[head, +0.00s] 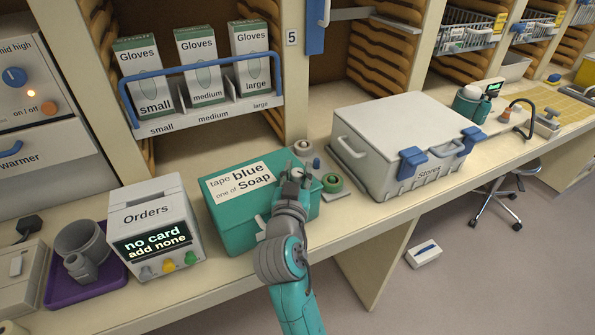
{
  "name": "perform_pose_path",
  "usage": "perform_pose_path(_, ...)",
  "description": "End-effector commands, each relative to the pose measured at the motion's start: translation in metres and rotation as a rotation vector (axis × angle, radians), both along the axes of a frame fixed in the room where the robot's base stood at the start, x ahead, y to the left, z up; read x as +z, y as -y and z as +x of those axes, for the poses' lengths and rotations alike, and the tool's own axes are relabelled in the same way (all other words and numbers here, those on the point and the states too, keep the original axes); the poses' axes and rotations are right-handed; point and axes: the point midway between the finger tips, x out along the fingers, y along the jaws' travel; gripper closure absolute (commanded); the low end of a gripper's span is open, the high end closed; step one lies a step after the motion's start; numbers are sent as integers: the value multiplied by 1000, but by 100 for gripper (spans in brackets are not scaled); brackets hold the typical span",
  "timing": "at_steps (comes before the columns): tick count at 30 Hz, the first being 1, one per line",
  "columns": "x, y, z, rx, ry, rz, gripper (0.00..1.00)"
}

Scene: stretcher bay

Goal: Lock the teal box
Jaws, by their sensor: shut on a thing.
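The teal box (234,229) stands on the counter in the head view, its lid down as far as I can see. A white label on the lid reads "tape blue one of Soap". A pale latch-like tab (261,224) shows on its front, left of my arm. My gripper (297,175) is at the right part of the box, by the lid's front edge. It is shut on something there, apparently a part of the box. My wrist hides the fingertips' grip and the right part of the front.
The Orders unit (150,222) stands close on the left, showing "no card add none". The large Stores case (400,145) with blue latches is farther right. The glove rack (208,105) is behind.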

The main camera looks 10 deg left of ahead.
Motion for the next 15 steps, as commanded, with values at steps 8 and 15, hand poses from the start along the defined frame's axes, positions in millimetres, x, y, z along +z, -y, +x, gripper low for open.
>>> perform_pose_path(8,-1,0,0,1,-2,0,41)
perform_pose_path(15,-1,0,-1,1,-1,0,41)
